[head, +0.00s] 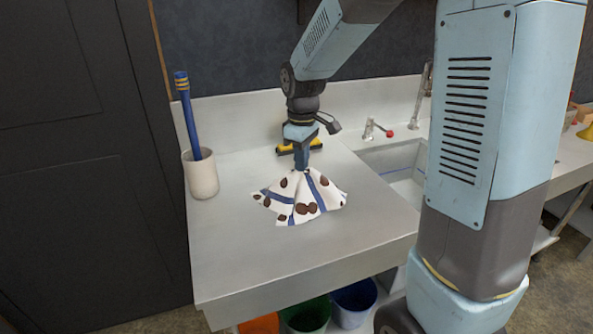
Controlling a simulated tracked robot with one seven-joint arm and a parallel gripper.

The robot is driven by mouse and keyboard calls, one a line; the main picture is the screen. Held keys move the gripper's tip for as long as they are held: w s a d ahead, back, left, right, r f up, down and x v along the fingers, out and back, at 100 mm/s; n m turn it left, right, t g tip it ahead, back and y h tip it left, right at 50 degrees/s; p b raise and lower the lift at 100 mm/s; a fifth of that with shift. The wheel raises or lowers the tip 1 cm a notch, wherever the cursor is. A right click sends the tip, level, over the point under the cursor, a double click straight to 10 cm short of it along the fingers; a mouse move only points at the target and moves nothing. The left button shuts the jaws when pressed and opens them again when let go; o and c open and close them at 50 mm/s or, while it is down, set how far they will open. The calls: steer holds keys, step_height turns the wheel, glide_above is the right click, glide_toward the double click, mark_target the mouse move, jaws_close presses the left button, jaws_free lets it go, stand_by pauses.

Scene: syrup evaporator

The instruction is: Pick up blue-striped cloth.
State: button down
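The blue-striped cloth (297,200) is white with blue stripes and dark brown spots. It is bunched to a peak at its top and spreads out below, over the counter. My gripper (302,167) points down from above, with its fingertips at the cloth's peak. The cloth gathers up to the fingers, so the gripper appears shut on it. I cannot tell whether the cloth's lower edge still touches the counter.
The pale counter (240,270) has free room in front of the cloth. A cup (201,175) holding a blue stick stands at the left. A yellow and black tool (285,149) lies behind my gripper. A sink (400,165) with a tap is at the right. Buckets (305,316) stand below.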

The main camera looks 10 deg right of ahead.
step_height(320, 180, up, 18)
stand_by(0.8)
steer(key=shift+w, duration=0.1)
stand_by(0.3)
